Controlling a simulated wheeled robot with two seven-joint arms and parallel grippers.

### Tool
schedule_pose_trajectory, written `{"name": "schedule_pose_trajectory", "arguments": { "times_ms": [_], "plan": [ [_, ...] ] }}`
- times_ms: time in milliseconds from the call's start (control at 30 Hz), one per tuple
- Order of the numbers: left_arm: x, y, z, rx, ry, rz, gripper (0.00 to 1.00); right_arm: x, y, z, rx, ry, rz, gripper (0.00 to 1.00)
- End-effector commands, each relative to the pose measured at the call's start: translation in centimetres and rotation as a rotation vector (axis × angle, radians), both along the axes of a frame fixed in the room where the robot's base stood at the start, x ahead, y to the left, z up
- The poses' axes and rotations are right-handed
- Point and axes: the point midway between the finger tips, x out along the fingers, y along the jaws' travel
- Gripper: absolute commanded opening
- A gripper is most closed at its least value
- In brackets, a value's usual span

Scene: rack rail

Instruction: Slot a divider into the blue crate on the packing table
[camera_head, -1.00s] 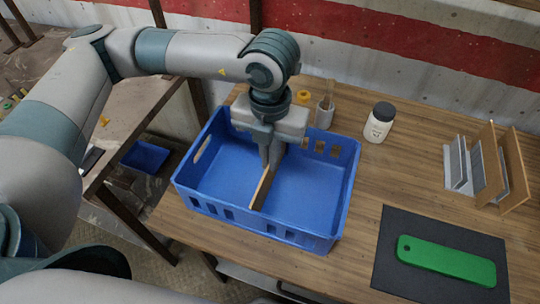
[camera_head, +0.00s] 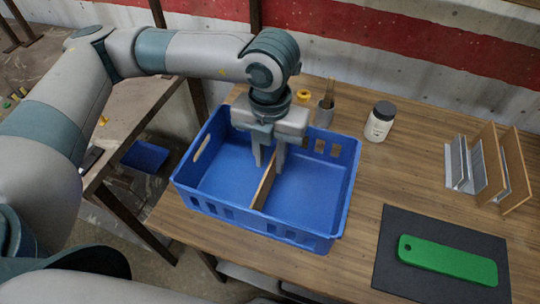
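The blue crate (camera_head: 335,215) stands on the wooden packing table (camera_head: 400,168). A thin wooden divider (camera_head: 264,188) stands on edge inside the crate, running from the near wall toward the back and parting the inside in two. My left gripper (camera_head: 267,169) is over the crate with its fingers pointing down into it. The fingers are spread apart, one on each side of the divider's top edge, with a gap to it. Whether the divider's lower edge sits in a slot is hidden. My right gripper is not in view.
More wooden panels (camera_head: 516,170) stand in a grey rack (camera_head: 460,163) at the right. A green board (camera_head: 446,260) lies on a dark mat (camera_head: 390,285) at the front right. A white jar (camera_head: 379,124), a brush cup (camera_head: 325,113) and a yellow roll (camera_head: 304,95) stand behind the crate.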

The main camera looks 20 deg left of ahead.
Motion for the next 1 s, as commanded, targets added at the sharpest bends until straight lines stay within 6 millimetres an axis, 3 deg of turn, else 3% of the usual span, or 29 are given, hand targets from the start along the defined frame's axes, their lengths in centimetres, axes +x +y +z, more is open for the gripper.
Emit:
{"name": "schedule_pose_trajectory", "arguments": {
  "times_ms": [467,667,1000],
  "plan": [
    [0.1,0.0,1.1,0.0,-0.002,0.0,0.26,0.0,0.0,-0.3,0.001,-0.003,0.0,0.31],
    [0.1,0.0,3.7,-0.001,-0.005,0.001,0.26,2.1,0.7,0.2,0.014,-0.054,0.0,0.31],
    [0.1,-0.1,10.5,-0.002,-0.005,0.001,0.26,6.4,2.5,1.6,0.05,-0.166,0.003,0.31]
  ]
}}
